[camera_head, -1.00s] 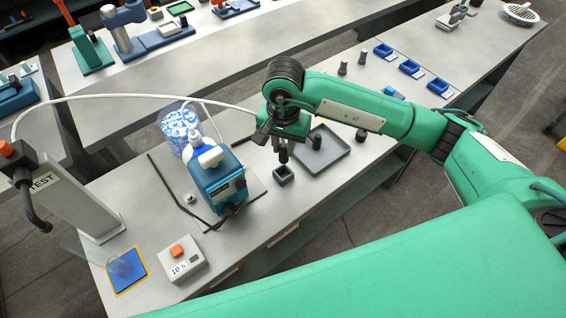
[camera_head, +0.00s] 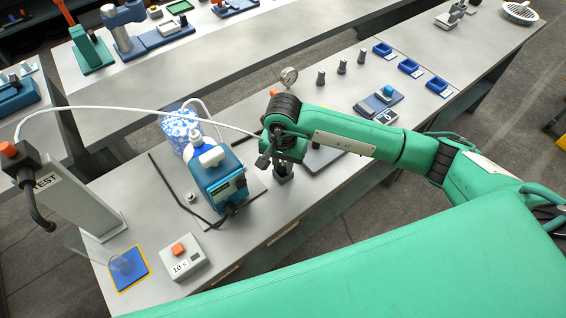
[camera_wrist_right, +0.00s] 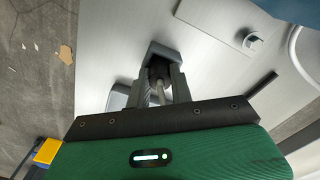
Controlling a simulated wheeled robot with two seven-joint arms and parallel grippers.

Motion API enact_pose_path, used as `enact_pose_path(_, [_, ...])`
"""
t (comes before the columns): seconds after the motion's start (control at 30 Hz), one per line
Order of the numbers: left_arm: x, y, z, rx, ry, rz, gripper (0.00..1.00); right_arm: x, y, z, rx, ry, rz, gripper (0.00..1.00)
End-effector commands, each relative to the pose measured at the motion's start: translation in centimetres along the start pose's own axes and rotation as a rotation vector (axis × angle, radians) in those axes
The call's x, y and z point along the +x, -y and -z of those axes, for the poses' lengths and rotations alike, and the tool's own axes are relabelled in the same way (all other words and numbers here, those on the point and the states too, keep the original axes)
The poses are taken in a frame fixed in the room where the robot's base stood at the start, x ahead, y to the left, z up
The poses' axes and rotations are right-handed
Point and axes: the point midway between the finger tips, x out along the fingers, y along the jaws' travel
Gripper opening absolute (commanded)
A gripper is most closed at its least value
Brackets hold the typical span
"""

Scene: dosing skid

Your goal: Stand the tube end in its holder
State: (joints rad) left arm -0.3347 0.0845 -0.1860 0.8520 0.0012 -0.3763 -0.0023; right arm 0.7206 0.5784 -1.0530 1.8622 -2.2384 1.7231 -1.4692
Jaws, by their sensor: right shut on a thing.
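The white tube (camera_head: 130,110) arches from the post on the left across to my right gripper (camera_head: 284,166). That gripper points down and is shut on the tube end (camera_wrist_right: 158,90), which shows between the fingers in the wrist view. The holder, a small dark square block (camera_head: 283,179), is directly below the fingertips. In the wrist view the holder (camera_wrist_right: 160,47) surrounds or lies just past the fingertips. The fingers hide the tip, so I cannot tell how deep it sits. My left gripper is not in view.
A blue pump (camera_head: 221,180) with a white bottle top stands left of the gripper. A grey tray (camera_head: 325,160) lies to the right, partly hidden by my arm. Small posts stand behind.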

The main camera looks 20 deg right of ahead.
Motion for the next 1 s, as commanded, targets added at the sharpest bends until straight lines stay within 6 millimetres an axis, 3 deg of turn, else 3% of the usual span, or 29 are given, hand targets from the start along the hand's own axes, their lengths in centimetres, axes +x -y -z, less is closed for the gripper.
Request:
enact_pose_path(0.07, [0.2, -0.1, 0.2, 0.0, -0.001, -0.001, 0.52, 0.3, 0.0, 0.0, 0.0, -0.001, 0.0, 0.0])
enact_pose_path(0.1, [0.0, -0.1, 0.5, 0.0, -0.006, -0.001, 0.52, 0.1, 0.0, 0.0, 0.0, 0.0, 0.0, 0.3])
enact_pose_path(0.2, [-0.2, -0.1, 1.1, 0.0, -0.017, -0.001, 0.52, 0.1, 0.0, 0.0, 0.0, 0.0, 0.0, 0.44])
enact_pose_path(0.6, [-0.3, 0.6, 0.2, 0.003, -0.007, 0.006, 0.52, -0.6, 0.0, 0.1, 0.0, -0.001, 0.001, 0.44])
enact_pose_path(0.77, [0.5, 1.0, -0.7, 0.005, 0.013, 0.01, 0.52, -3.4, 0.1, 0.1, -0.001, -0.004, 0.003, 0.44])
enact_pose_path(1.0, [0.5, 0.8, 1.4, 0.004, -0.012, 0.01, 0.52, -8.5, 0.1, 0.1, -0.001, -0.003, 0.004, 0.44])
